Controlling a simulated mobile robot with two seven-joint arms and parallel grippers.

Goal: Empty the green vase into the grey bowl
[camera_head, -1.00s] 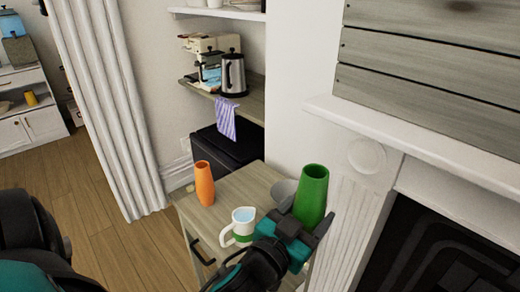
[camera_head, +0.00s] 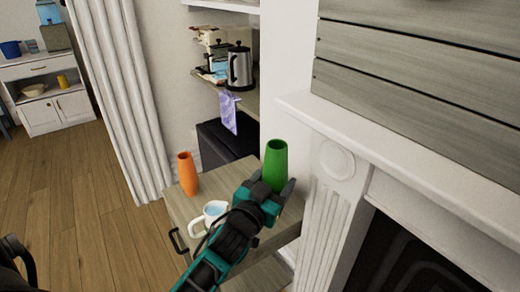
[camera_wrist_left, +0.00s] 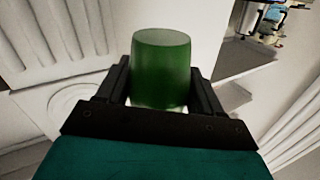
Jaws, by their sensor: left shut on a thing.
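The green vase (camera_head: 277,160) stands about upright at the back right of the small wooden cabinet in the head view. My left gripper (camera_head: 270,190) is shut on its lower part. In the left wrist view the vase (camera_wrist_left: 161,68) sits between the two dark fingers (camera_wrist_left: 160,98). I cannot tell whether its base is clear of the cabinet top. I cannot make out the grey bowl now; my gripper and the vase cover the area beside them. My right gripper is not in view.
An orange vase (camera_head: 187,174) and a white jug (camera_head: 210,214) stand on the wooden cabinet (camera_head: 222,184), left of my arm. The white fireplace surround (camera_head: 335,190) is close on the right. A shelf with a kettle (camera_head: 239,68) is behind.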

